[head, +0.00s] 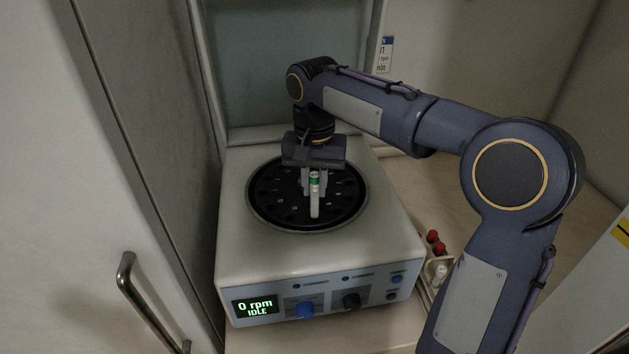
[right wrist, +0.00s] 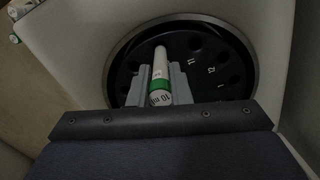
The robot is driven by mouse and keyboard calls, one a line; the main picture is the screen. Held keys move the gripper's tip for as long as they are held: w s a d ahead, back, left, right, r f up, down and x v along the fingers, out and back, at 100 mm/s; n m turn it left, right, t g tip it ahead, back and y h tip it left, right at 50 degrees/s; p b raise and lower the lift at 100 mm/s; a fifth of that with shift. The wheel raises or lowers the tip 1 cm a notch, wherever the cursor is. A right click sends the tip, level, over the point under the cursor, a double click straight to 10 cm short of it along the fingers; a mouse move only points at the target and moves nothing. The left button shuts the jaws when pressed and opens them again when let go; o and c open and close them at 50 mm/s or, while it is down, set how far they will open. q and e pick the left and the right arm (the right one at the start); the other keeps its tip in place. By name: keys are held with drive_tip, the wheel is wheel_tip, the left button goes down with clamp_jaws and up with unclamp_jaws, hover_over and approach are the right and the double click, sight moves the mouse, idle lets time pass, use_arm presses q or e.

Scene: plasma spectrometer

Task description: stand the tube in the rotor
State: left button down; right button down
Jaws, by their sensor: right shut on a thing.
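The tube (head: 315,201) is white with a green band near its top, and my right gripper (head: 314,184) is shut on it above the centrifuge. In the right wrist view the tube (right wrist: 160,72) lies between the two grey fingers of the gripper (right wrist: 161,82), its lower end pointing away over the rotor. The rotor (head: 271,205) is a black disc with numbered holes, set in the top of the centrifuge; it also shows in the right wrist view (right wrist: 215,72). I cannot tell whether the tube's lower end touches the rotor. My left gripper is not in view.
The white centrifuge (head: 250,258) has a display (head: 256,306) reading 0 rpm, IDLE, and knobs on its front. A rack with red-capped tubes (head: 434,240) and a white one stands at its right. A cabinet door with a handle (head: 140,300) is at left.

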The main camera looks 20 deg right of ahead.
sight(314, 214)
drive_tip(key=shift+f, duration=0.15)
drive_tip(key=shift+f+b, duration=1.25)
drive_tip(key=shift+f, duration=0.6)
drive_tip(key=shift+f, duration=0.2)
drive_tip(key=shift+f+b, duration=0.8)
drive_tip(key=shift+f, duration=0.2)
drive_tip(key=c, duration=1.3)
unclamp_jaws()
drive_tip(key=shift+o, duration=0.2)
drive_tip(key=shift+r, duration=0.1)
